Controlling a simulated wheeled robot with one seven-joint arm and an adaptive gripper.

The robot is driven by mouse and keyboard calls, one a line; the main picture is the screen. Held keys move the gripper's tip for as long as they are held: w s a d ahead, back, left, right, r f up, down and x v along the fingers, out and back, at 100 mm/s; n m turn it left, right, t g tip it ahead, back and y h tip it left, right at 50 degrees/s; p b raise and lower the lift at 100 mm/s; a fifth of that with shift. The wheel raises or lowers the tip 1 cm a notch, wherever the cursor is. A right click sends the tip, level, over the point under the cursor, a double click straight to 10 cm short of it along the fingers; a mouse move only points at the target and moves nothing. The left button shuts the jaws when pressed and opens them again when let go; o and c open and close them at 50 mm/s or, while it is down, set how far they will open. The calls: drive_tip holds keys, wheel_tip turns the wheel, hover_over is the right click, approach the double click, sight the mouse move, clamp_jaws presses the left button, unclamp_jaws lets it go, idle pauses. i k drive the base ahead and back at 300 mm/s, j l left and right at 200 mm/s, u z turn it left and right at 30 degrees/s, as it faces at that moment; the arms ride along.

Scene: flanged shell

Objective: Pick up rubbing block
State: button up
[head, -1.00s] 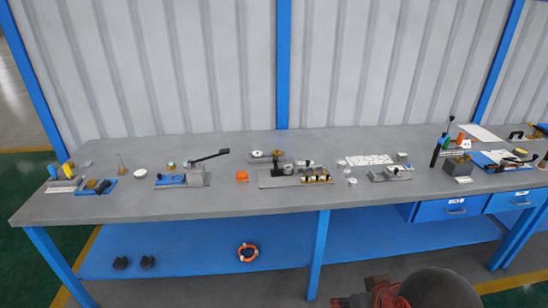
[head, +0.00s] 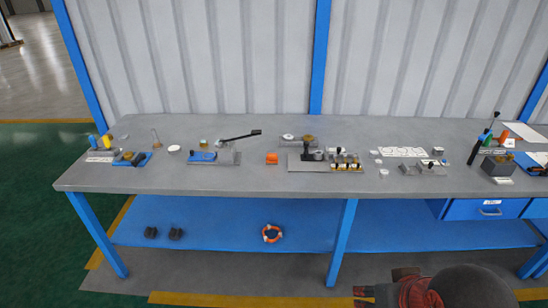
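A small orange block (head: 271,158) lies on the grey workbench (head: 225,178), left of the middle post; I cannot tell for sure whether it is the rubbing block. Other small blocks and tools on the bench are too small to name surely. Part of my own arm, dark and rounded with red parts, shows at the bottom right, in front of the bench. I cannot make out my gripper's fingers in this view.
Below, a blue shelf (head: 210,215) bears an orange-white ring (head: 271,234) and two dark pieces. Blue drawers (head: 485,209) are at the right.

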sight(272, 159)
drive_tip(key=i+u, duration=0.2)
drive_tip(key=u, duration=0.65)
drive_tip(key=i+l+u, duration=0.4)
drive_tip(key=i, duration=0.2)
drive_tip(key=i+l+u, duration=0.4)
drive_tip(key=i+l, duration=0.15)
drive_tip(key=l, duration=0.15)
drive_tip(key=i+l, duration=0.3)
drive_tip(key=l, duration=0.15)
